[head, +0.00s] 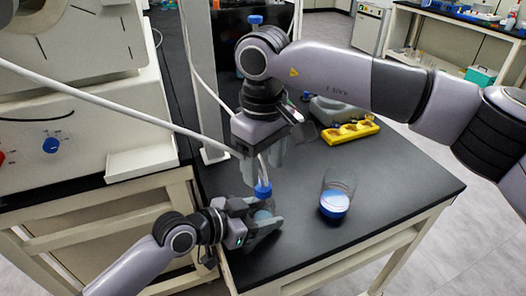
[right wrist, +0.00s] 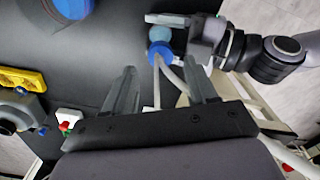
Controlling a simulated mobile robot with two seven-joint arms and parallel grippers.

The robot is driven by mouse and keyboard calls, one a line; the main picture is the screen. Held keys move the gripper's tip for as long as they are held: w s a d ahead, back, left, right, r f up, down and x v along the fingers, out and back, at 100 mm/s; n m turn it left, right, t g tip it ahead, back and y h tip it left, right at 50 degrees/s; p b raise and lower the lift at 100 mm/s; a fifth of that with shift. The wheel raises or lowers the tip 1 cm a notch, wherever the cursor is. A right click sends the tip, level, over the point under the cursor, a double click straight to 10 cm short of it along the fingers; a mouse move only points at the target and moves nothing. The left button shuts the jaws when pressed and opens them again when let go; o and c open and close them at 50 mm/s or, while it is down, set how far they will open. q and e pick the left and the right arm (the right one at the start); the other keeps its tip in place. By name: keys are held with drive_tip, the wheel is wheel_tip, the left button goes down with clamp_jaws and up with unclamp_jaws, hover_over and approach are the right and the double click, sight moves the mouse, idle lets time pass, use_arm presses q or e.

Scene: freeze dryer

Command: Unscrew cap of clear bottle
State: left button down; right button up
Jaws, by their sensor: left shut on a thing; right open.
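The clear bottle (right wrist: 160,34) has a blue cap (head: 263,191), which also shows in the right wrist view (right wrist: 161,52). My left gripper (head: 262,215) is shut on the bottle's body near the table's front left; its fingers hide much of the bottle in the head view. My right gripper (head: 262,165) is open, pointing down above the cap. In the right wrist view its fingers (right wrist: 161,85) are spread and empty, and the cap lies beyond their tips. I cannot tell the exact gap between fingers and cap.
A clear vessel (head: 336,203) with a blue base stands to the right on the black table (head: 395,190). A yellow rack (head: 350,131) is behind. White tubing (head: 120,108) crosses from the left, and tubing passes near the cap. The table's right side is clear.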

sight(263, 185)
drive_tip(key=m, duration=0.6)
drive_tip(key=shift+r, duration=0.25)
drive_tip(key=m, duration=0.5)
drive_tip(key=shift+r, duration=0.2)
drive_tip(key=m, duration=0.4)
drive_tip(key=shift+r+m, duration=0.2)
drive_tip(key=shift+m, duration=0.1)
drive_tip(key=m, duration=0.4)
drive_tip(key=shift+r+m, duration=0.15)
drive_tip(key=shift+m, duration=0.15)
drive_tip(key=m, duration=0.6)
drive_tip(key=shift+r, duration=0.25)
drive_tip(key=m, duration=0.4)
drive_tip(key=shift+r+m, duration=0.2)
drive_tip(key=shift+m, duration=0.1)
drive_tip(key=m, duration=0.4)
drive_tip(key=shift+r+m, duration=0.2)
drive_tip(key=shift+m, duration=0.1)
drive_tip(key=m, duration=0.5)
drive_tip(key=shift+r, duration=0.2)
drive_tip(key=shift+f+m, duration=0.3)
drive_tip(key=shift+f, duration=3.7)
